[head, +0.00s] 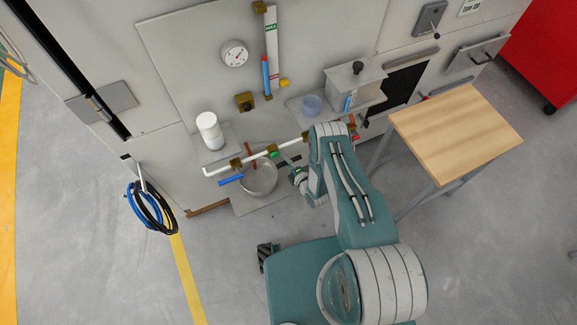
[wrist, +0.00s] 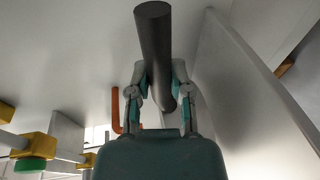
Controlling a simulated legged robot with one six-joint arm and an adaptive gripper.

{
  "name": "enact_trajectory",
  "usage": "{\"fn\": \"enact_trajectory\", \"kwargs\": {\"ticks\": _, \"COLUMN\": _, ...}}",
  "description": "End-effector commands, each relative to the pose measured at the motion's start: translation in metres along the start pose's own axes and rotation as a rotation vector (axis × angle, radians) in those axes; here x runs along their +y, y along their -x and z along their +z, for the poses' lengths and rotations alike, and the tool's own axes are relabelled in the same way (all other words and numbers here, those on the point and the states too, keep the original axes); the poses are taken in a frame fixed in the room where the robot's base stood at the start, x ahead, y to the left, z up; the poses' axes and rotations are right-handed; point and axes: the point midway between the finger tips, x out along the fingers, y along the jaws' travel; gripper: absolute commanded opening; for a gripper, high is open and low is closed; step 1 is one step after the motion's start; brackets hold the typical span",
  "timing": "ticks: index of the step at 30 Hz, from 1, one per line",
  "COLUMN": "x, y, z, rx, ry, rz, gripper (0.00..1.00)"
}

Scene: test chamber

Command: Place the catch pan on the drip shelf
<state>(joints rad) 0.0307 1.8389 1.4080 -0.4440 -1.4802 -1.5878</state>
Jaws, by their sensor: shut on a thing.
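The catch pan (head: 258,183) is a round grey metal pan below the white pipe in the head view. My gripper (head: 293,170) is at its right side, partly hidden by my arm. In the wrist view, my gripper (wrist: 162,92) is shut on a dark round bar, apparently the pan's handle (wrist: 154,45). A large pale curved surface right of it looks like the pan's wall (wrist: 235,90). A low grey plate, likely the drip shelf (head: 242,207), shows under and in front of the pan. I cannot tell whether the pan touches it.
A white pipe (head: 220,170) with brass fittings, a blue handle (head: 231,179) and a green knob (head: 274,154) runs just above the pan. A wooden table (head: 455,130) is at right.

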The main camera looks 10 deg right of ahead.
Motion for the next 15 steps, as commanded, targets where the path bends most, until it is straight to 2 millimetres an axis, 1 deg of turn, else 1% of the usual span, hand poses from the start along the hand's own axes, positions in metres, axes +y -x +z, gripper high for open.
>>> {"fn": "enact_trajectory", "kwargs": {"ticks": 1, "x": -0.013, "y": 0.002, "z": -0.001, "rx": 0.0, "ry": -0.003, "rz": -0.007, "gripper": 0.0}}
{"fn": "enact_trajectory", "kwargs": {"ticks": 3, "x": -0.02, "y": 0.0, "z": -0.001, "rx": 0.0, "ry": -0.003, "rz": -0.006, "gripper": 0.0}}
{"fn": "enact_trajectory", "kwargs": {"ticks": 7, "x": -0.027, "y": -0.002, "z": 0.0, "rx": 0.0, "ry": -0.003, "rz": -0.005, "gripper": 0.0}}
{"fn": "enact_trajectory", "kwargs": {"ticks": 12, "x": -0.027, "y": -0.002, "z": 0.0, "rx": 0.0, "ry": -0.002, "rz": -0.006, "gripper": 0.0}}
{"fn": "enact_trajectory", "kwargs": {"ticks": 13, "x": -0.027, "y": -0.001, "z": 0.0, "rx": 0.0, "ry": -0.002, "rz": -0.007, "gripper": 0.31}}
{"fn": "enact_trajectory", "kwargs": {"ticks": 14, "x": -0.027, "y": -0.001, "z": 0.0, "rx": 0.0, "ry": -0.002, "rz": -0.007, "gripper": 0.44}}
{"fn": "enact_trajectory", "kwargs": {"ticks": 15, "x": -0.027, "y": -0.001, "z": 0.0, "rx": 0.0, "ry": -0.002, "rz": -0.007, "gripper": 0.61}}
